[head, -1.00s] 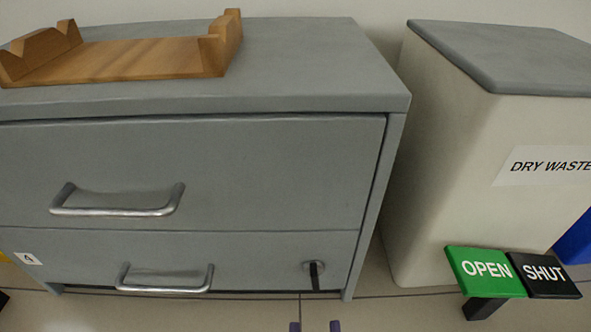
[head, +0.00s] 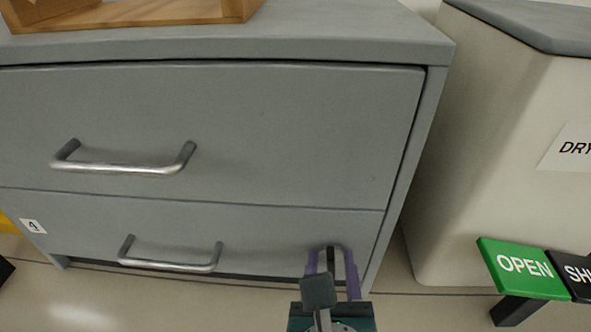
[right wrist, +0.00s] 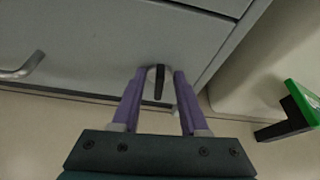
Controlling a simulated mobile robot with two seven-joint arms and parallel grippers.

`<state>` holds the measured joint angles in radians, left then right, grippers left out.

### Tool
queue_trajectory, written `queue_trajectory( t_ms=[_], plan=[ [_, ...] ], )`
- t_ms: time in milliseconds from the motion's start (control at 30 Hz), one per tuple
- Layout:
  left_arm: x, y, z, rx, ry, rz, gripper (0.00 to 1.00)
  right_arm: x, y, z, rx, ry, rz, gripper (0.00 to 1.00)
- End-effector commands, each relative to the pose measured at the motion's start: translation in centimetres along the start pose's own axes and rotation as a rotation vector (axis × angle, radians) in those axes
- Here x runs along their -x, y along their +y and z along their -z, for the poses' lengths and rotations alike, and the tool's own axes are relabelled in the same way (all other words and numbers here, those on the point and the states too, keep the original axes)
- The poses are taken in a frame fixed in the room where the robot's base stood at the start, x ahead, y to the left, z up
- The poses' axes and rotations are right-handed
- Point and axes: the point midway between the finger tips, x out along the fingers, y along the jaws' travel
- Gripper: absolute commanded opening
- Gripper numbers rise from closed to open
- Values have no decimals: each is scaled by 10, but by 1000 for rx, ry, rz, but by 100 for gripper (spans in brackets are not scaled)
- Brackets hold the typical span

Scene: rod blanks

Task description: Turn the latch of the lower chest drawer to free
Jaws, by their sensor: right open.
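The lower chest drawer (head: 280,226) is closed and has a silver bar handle (head: 170,265). Its latch, a dark lever on a round light plate, is at the drawer's right end and partly hidden by my gripper in the head view. The latch (right wrist: 158,83) shows in the right wrist view, with its lever pointing down. My right gripper (head: 333,262) is open, with its two purple fingers on either side of the latch lever. I cannot tell whether the fingers touch it. My left gripper is not in view.
The closed upper drawer (head: 240,130) has its own bar handle. A wooden rack (head: 150,12) stands on the chest. To the right is a pale bin (head: 490,170) with a dry waste label. Green OPEN (head: 523,268) and black SHUT plates stand low before it.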

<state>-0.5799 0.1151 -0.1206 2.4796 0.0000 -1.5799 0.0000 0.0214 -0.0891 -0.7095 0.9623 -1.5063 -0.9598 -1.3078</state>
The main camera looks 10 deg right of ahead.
Motion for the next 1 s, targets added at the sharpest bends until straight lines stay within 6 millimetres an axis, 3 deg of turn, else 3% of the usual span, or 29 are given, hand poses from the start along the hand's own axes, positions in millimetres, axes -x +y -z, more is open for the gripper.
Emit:
queue_trajectory(
  t_ms=[67,433,867,1000],
  plan=[
    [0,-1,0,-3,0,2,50,0,0,0,0,0,0,42],
    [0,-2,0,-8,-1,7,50,0,0,0,0,0,1,0],
    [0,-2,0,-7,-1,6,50,0,-1,0,-3,1,0,0],
    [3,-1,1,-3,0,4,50,0,-3,0,-79,-1,-32,0]
  ],
)
